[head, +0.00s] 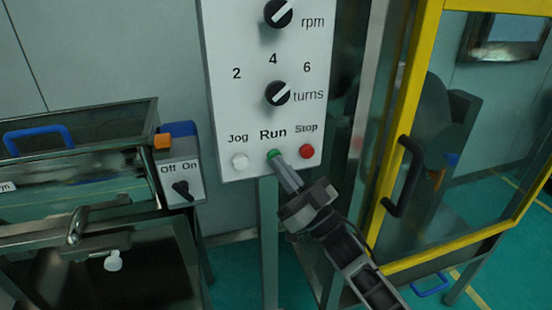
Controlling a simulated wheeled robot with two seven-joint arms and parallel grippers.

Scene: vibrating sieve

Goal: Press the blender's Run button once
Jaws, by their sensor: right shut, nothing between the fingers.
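The white control panel (231,110) stands upright in the middle of the head view. Its green Run button (272,154) sits under the "Run" label, between the white Jog button (240,161) and the red Stop button (306,151). My right gripper (279,165) comes from the lower right and is shut and empty. Its fingertips are at the Run button and cover its lower part. I cannot tell whether they touch it or whether the button is pushed in. My left gripper is not in view.
Two black knobs, rpm (278,13) and turns (277,93), sit above the buttons. A yellow-framed door (408,90) with a black handle (404,177) stands close on the right. A sieve machine with an Off/On switch box (181,180) is on the left.

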